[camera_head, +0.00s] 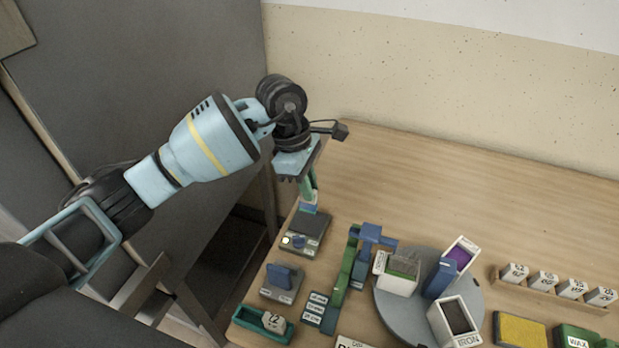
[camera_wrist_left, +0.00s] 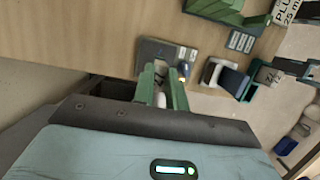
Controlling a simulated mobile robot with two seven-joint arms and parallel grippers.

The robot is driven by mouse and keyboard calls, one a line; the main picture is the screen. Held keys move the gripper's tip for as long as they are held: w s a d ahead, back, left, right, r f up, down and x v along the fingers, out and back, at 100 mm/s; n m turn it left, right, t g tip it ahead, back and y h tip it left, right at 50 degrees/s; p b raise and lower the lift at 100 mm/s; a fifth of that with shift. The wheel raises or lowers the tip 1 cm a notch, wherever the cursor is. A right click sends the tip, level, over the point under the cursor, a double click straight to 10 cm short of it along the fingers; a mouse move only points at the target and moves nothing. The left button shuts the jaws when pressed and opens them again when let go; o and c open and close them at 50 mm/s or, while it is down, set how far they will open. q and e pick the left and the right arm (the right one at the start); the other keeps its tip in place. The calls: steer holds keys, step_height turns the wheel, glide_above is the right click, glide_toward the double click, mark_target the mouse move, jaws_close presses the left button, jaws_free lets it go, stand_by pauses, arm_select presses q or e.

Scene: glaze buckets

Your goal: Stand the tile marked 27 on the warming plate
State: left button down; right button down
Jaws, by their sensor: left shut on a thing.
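My left gripper (camera_head: 308,194) points down over the back of a grey warming plate (camera_head: 313,225) with a lit control at its front left. It is shut on a small blue-and-pale tile (camera_head: 309,208), mostly hidden by the green fingers. No number on it can be read, and I cannot tell whether it touches the plate. In the left wrist view, the gripper (camera_wrist_left: 162,88) reaches towards the warming plate (camera_wrist_left: 160,50), with a pale bit of the tile (camera_wrist_left: 161,99) between the fingers. My right gripper is not in view.
A grey block with a blue upright (camera_head: 281,278) and a green tray (camera_head: 245,317) holding a numbered piece (camera_head: 273,322) stand in front. A grey turntable (camera_head: 390,314) carries several buckets. A wooden rack (camera_head: 540,294) holds several numbered tiles. The back of the table is clear.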

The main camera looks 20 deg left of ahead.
mark_target(309, 210)
arm_select(q)
steer(key=shift+a+b+x, duration=0.25)
steer(key=shift+b+x, duration=0.1)
steer(key=shift+x, duration=0.75)
steer(key=shift+b+x, duration=0.3)
steer(key=shift+x, duration=0.5)
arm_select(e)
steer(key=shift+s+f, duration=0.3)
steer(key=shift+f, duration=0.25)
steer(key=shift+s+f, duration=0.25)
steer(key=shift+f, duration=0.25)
arm_select(q)
steer(key=shift+a+f, duration=0.2)
steer(key=shift+f, duration=0.15)
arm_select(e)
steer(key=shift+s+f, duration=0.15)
arm_select(q)
steer(key=c, duration=1.3)
jaws_free()
steer(key=shift+c, duration=0.2)
